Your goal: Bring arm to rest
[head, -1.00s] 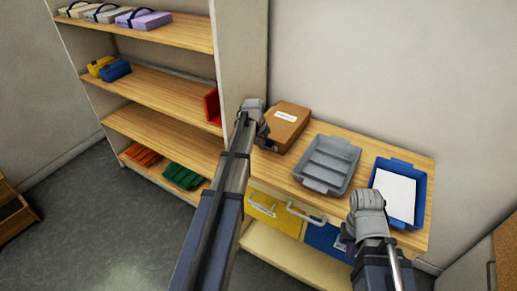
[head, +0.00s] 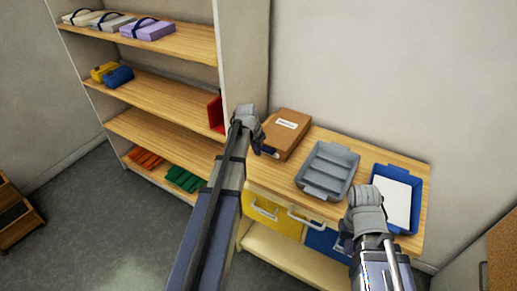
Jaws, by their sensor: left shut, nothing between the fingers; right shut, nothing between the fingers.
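My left arm reaches up from the bottom middle of the head view. My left gripper (head: 262,146) is shut and empty, close to the left side of a brown box (head: 287,136) on the wooden table; I cannot tell whether they touch. My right arm comes in from the bottom right. My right gripper (head: 345,236) is shut and empty at the table's front edge, in front of a blue tray (head: 416,198) with a white sheet in it. The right gripper's fingers are small and partly hidden by its own wrist.
A grey compartment tray (head: 327,170) lies on the table (head: 347,137) between box and blue tray. A yellow drawer (head: 274,215) and a blue drawer (head: 322,241) with handles sit below. Shelves (head: 165,92) with boxes stand left.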

